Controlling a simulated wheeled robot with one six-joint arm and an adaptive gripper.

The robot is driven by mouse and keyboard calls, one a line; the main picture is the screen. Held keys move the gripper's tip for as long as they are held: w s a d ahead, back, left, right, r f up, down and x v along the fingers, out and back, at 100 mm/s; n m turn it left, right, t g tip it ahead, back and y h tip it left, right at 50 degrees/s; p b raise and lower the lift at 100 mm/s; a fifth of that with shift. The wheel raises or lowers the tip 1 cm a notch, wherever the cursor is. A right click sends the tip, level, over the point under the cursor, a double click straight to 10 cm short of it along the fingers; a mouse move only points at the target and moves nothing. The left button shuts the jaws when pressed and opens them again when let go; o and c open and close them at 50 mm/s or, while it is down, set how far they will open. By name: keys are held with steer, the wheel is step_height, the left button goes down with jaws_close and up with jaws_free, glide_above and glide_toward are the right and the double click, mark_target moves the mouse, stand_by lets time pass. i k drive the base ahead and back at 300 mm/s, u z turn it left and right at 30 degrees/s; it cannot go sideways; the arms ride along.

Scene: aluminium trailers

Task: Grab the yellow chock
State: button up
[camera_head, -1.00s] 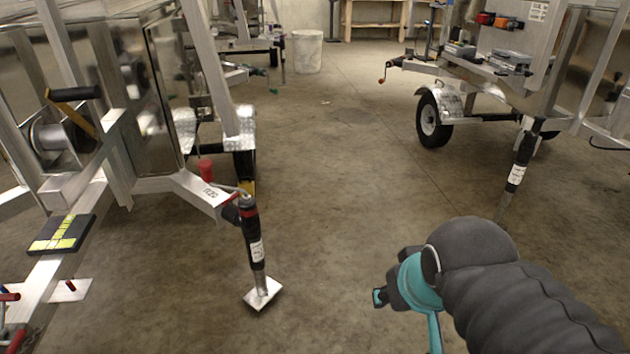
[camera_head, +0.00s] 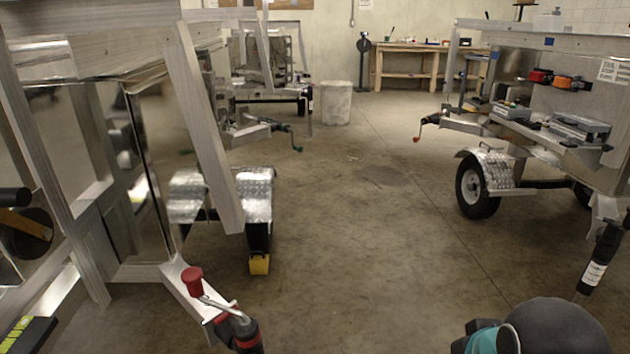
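The yellow chock (camera_head: 259,264) sits on the concrete floor in the head view, left of the middle. It is at the foot of the left trailer's dark wheel, below the silver tread-plate fender (camera_head: 254,200). Its front face shows; the part behind is hidden. My arm shows at the bottom right, with its teal and black end part at the lower edge. The fingertips of my gripper are out of view, and the arm is well apart from the chock, to its right and nearer to me.
The left trailer's frame, with a red-knobbed jack (camera_head: 193,281), stands left and in front of the chock. Another trailer (camera_head: 540,130) stands right. A grey bin (camera_head: 335,102) and wooden bench (camera_head: 430,65) are at the back. The floor between the trailers is clear.

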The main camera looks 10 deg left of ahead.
mark_target(259, 262)
steer(key=i, duration=3.65)
steer(key=u, duration=3.8)
